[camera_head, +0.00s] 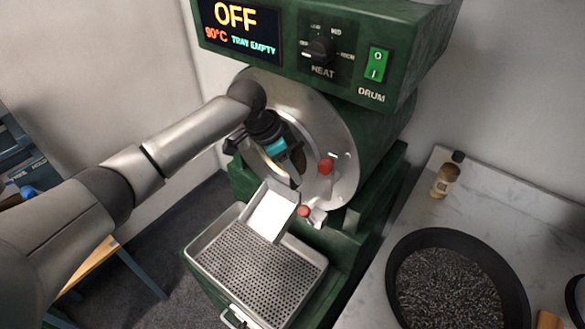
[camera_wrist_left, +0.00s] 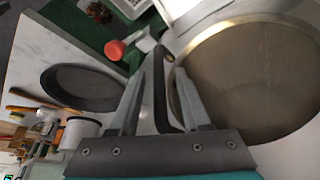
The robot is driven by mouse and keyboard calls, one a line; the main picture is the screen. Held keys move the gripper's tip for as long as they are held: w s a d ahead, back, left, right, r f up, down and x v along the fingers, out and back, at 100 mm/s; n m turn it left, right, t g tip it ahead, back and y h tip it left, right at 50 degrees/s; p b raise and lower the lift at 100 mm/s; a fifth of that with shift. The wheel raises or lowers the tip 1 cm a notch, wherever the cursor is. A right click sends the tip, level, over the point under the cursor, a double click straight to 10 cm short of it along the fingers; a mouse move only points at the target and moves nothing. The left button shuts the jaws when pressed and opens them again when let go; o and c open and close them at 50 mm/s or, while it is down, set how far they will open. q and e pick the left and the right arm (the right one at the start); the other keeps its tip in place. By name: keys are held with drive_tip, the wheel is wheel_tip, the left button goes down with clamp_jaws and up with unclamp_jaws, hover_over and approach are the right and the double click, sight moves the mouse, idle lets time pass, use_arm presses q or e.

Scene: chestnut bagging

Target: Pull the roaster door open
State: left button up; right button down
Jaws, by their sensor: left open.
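The green roaster (camera_head: 385,135) stands in the middle of the head view, with a round pale metal front plate (camera_head: 335,135). Its round door with a brass-coloured rim is mostly hidden behind my gripper there; the door fills the right of the left wrist view (camera_wrist_left: 250,85). My left gripper (camera_head: 270,160) is open at the door front. In the left wrist view, a dark bar handle (camera_wrist_left: 160,85) stands between its two fingers (camera_wrist_left: 148,95). I cannot tell whether a finger touches it, or whether the door is fully closed. My right gripper is not in view.
Below the door are a white chute (camera_head: 272,214) and a perforated metal tray (camera_head: 250,270). Red knobs (camera_head: 325,167) (camera_head: 304,211) sit close to the gripper's right. A black pan (camera_head: 395,285) with dark contents and a small bottle (camera_head: 446,180) stand on the marble counter (camera_head: 400,225).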

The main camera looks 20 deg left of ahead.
use_arm(q)
drive_tip(key=shift+d+f, duration=0.1)
drive_tip(key=shift+f, duration=0.1)
clamp_jaws()
idle(0.3)
idle(1.1)
